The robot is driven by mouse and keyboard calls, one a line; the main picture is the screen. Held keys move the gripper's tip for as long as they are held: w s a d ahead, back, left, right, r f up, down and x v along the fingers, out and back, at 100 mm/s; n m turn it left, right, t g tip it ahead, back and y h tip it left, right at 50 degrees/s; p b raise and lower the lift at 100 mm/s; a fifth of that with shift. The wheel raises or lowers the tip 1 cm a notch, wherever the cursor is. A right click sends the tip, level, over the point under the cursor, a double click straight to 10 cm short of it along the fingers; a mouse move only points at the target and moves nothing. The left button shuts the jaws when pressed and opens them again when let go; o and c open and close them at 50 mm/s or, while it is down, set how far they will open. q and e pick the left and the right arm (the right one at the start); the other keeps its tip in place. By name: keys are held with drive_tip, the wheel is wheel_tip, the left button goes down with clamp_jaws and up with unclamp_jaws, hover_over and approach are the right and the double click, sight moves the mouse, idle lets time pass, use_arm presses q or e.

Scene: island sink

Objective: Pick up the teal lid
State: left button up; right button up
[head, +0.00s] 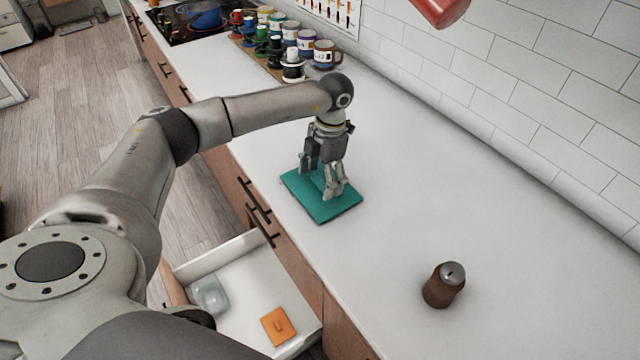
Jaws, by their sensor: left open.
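The teal lid (330,208) is a flat square piece lying on the white counter, near the counter's front edge. My left gripper (323,184) points down over the middle of the lid. Its fingers are apart, one toward the lid's far left part and one toward its near right part. Whether the fingertips touch the lid, and whether any handle stands between them, I cannot tell. The gripper hides part of the lid's middle and back. My right gripper is not in view.
A brown can (443,285) stands on the counter at the right. An open drawer (240,280) below holds an orange lid (278,326) and a clear container (211,297). The counter's middle is clear.

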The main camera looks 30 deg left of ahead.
use_arm(q)
drive_tip(key=shift+w, duration=0.1)
drive_tip(key=shift+c, duration=0.4)
drive_tip(key=c, duration=1)
drive_tip(key=shift+o, duration=0.2)
drive_tip(key=shift+r, duration=0.1)
